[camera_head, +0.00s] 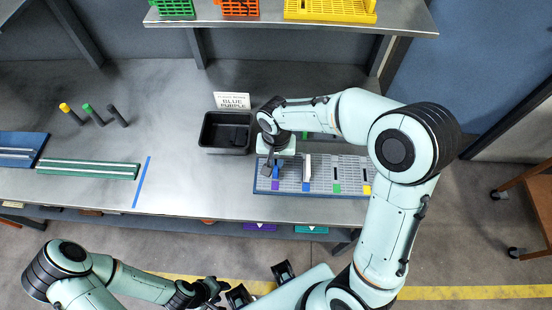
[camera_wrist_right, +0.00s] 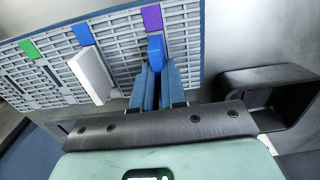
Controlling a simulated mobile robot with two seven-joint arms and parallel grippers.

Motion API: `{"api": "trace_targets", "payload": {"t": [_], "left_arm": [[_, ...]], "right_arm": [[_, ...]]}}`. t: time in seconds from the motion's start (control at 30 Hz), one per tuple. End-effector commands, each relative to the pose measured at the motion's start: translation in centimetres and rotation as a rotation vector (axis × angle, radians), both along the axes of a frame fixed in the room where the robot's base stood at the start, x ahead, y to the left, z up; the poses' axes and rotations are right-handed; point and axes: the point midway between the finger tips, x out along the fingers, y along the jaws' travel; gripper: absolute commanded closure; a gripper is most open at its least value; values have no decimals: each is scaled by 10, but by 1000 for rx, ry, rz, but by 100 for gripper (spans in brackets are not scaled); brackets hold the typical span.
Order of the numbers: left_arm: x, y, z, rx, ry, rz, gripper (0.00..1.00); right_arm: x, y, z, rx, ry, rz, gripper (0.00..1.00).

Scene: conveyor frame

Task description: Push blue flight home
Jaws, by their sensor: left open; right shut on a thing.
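The grey slotted conveyor frame (camera_head: 322,178) lies on the bench, with purple (camera_head: 275,185), blue (camera_head: 306,187), green (camera_head: 337,188) and yellow (camera_head: 367,190) marks along its near edge. My right gripper (camera_head: 268,168) is over the frame's left end. In the right wrist view, it (camera_wrist_right: 160,88) is shut on a blue flight (camera_wrist_right: 156,48), lined up with the purple mark (camera_wrist_right: 152,17). I cannot tell how deep the flight sits. A white flight (camera_wrist_right: 92,76) stands in the frame in line with the blue mark (camera_wrist_right: 82,33). My left gripper (camera_head: 212,291) is open and empty, off the bench.
A black bin (camera_head: 203,133) stands just left of the frame, with a sign reading "BLUE PURPLE" (camera_head: 232,101) behind it. Yellow, green and black pegs (camera_head: 92,114) and a green rail (camera_head: 88,170) are further left. A shelf with coloured crates (camera_head: 330,9) is above the back.

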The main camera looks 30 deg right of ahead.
Motion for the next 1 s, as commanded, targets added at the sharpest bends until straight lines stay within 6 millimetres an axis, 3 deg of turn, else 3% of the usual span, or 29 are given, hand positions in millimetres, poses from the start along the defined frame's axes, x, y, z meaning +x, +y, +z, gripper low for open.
{"api": "trace_targets", "payload": {"t": [0.6,0.7,0.73,1.0], "left_arm": [[-7,0,-13,0,8,0,57],[-7,0,-13,0,8,0,57],[-7,0,-13,0,8,0,57],[-7,0,-13,0,8,0,57]], "right_arm": [[0,0,-16,-1,-1,0,100],[0,0,-16,0,0,0,62],[0,0,-16,0,0,0,59],[0,0,-15,-1,-1,0,59]]}}
